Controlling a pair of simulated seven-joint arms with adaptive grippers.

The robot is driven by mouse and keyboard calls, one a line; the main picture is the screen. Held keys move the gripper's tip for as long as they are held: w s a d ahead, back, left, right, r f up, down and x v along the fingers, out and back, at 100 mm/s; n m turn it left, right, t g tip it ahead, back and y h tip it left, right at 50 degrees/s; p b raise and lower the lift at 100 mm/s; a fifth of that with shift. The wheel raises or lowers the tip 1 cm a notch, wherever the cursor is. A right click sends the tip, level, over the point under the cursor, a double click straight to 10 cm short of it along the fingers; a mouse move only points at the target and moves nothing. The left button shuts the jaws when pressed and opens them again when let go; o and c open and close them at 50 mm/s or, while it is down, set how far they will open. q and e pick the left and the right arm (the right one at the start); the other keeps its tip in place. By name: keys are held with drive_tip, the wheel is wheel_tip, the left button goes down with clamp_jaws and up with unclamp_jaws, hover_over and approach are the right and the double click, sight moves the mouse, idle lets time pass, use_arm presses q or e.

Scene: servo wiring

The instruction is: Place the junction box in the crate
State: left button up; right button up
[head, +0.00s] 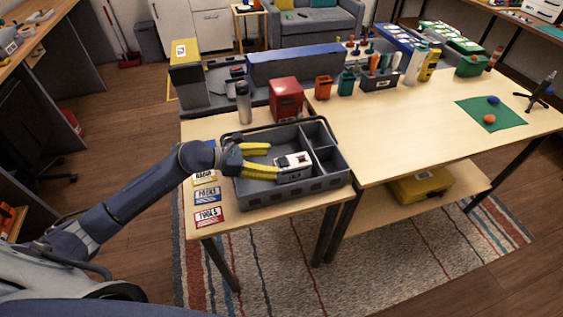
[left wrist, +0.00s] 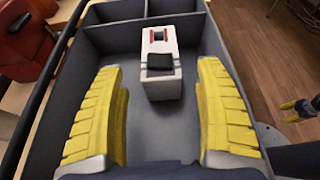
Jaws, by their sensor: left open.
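The junction box (head: 293,166) is a small white block with a dark square and a red-and-black part on top. It lies in the large compartment of the grey crate (head: 292,190), near the dividers. My left gripper (head: 262,160) is over the crate with its yellow fingers spread apart. In the left wrist view the junction box (left wrist: 160,65) stands just beyond and between the open fingertips (left wrist: 160,85), apart from both. The crate's grey walls (left wrist: 235,60) surround it. A yellow-tipped gripper (left wrist: 300,108), likely my right one, shows partly at the right edge there, its jaw state unclear.
A red box (head: 286,98) and a grey bottle (head: 244,102) stand behind the crate. Printed labels (head: 208,195) lie left of it. The crate's carry handle (head: 262,130) rises along its back. The table to the right has a clear middle (head: 420,125).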

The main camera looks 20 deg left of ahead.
use_arm(q)
drive_tip(key=shift+v, duration=1.7)
drive_tip(key=shift+c, duration=0.3)
